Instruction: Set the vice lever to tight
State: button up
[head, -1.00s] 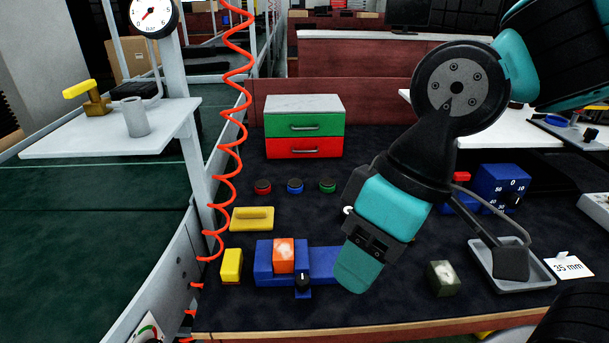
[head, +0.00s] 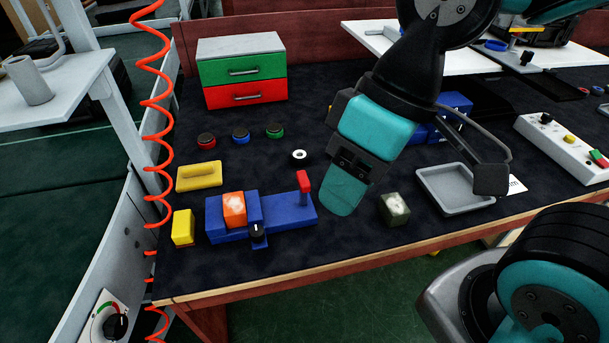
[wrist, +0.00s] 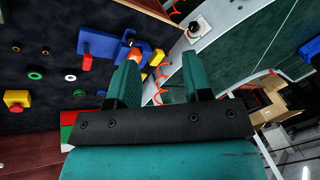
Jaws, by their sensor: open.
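The blue vice (head: 285,214) lies on the dark bench top, left of my gripper. An orange block with a pale patch (head: 235,210) sits in it. A red upright handle (head: 304,187) stands at the vice's right end, and a black knob with a white mark (head: 258,233) is on its front. I cannot tell from a label which is the lever or its setting. My gripper (head: 341,205) is open and empty, right of the red handle and apart from it. The wrist view shows the two teal fingers spread, with the vice (wrist: 100,44) and red handle (wrist: 87,62) beyond them.
A yellow block (head: 183,228) and yellow handled plate (head: 199,177) lie left of the vice. A dark green block (head: 394,209) and grey tray (head: 428,181) lie right. Buttons and a green-and-red drawer box (head: 243,72) stand behind. An orange coiled hose (head: 162,150) hangs at left.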

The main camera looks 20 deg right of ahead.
aim_at(302, 178)
jog(key=k, duration=1.35)
jog(key=u, duration=0.7)
jog(key=i, duration=1.25)
jog(key=z, duration=0.4)
